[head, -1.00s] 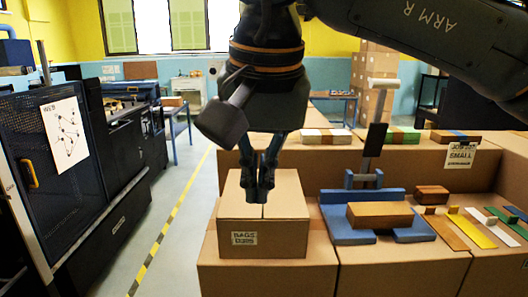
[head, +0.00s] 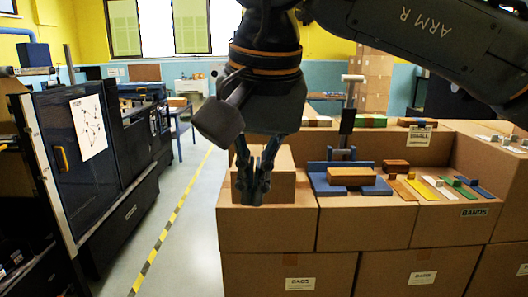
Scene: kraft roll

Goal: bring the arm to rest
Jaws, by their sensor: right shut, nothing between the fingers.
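My right arm (head: 405,40) comes in from the upper right, and its wrist hangs down in the middle of the view. My right gripper (head: 252,198) points downward with its dark fingers together and nothing between them. It shows in front of a small cardboard box (head: 282,182) that stands on the stacked cartons. Whether the fingertips touch anything cannot be told, but they look nearer to me than the box. My left gripper is not in view.
Stacked cartons (head: 375,228) fill the right. On them are a blue fixture (head: 375,187) with a brown block (head: 350,176) and several coloured strips (head: 438,187). A dark machine (head: 60,150) stands left. The floor with a yellow-black line (head: 172,220) is clear between.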

